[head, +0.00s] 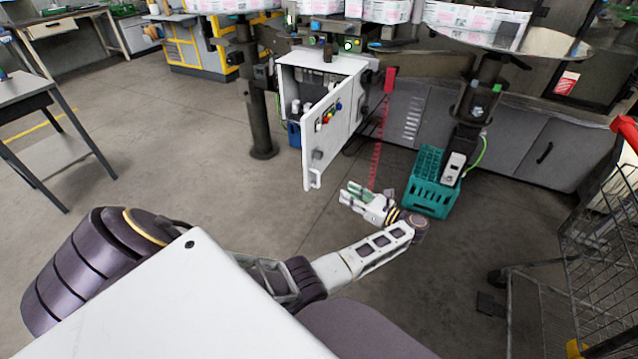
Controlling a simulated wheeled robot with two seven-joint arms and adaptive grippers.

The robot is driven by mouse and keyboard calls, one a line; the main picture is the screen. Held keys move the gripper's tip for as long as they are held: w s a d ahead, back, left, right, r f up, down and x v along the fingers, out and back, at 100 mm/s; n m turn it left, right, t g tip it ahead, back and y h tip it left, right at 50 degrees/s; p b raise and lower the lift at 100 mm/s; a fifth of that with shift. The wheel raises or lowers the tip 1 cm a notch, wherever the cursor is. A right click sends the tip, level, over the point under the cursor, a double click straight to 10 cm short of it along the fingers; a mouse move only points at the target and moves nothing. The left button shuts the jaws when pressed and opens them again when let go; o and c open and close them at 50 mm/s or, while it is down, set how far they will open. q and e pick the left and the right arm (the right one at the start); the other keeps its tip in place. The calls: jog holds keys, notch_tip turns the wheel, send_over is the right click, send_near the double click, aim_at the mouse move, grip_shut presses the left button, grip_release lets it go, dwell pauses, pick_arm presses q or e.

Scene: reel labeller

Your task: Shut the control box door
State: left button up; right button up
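The control box (298,84) is a white cabinet under the machine. Its door (331,132) stands open, swung out toward me, with coloured buttons on its face and a grey handle or knob low near its free edge. Part of the box's inside shows to the left of the door. My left gripper (349,193) is in front of the door, below and right of its lower free corner, apart from it in the picture. Its two fingers look spread, with nothing between them. My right gripper is not in view.
A teal crate (430,205) stands on the floor just right of my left gripper. A dark machine post (259,110) stands left of the box. A wire cart (600,260) is at the right. The floor left of the door is clear.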

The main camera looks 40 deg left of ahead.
pick_arm(q)
jog(key=shift+f+b, duration=0.55)
jog(key=shift+f, duration=0.3)
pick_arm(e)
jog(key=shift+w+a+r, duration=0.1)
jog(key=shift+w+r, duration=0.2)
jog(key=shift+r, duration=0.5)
pick_arm(q)
jog(key=shift+a+r, duration=0.1)
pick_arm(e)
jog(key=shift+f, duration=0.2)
